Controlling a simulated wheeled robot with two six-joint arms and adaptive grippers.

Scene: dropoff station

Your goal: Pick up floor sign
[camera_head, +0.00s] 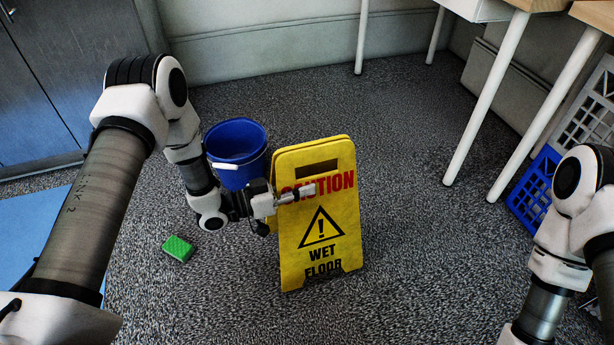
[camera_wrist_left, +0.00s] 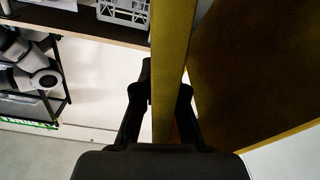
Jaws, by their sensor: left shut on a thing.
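The yellow floor sign (camera_head: 333,226), marked CAUTION and WET FLOOR, stands upright on the grey carpet in the head view. My left gripper (camera_head: 294,194) is shut on the left edge of its front panel, just below the slot near the top. In the left wrist view, the panel (camera_wrist_left: 173,60) runs between the two fingers of my left gripper (camera_wrist_left: 168,95), and the other panel (camera_wrist_left: 250,70) spreads out at the right. My right arm shows at the right edge of the head view, but its gripper is out of view.
A blue bucket (camera_head: 237,147) stands behind my left wrist. A green sponge (camera_head: 178,248) lies on the carpet at left. White table legs (camera_head: 487,95) and a blue crate (camera_head: 533,188) are at right. Open carpet (camera_head: 400,125) lies behind the sign.

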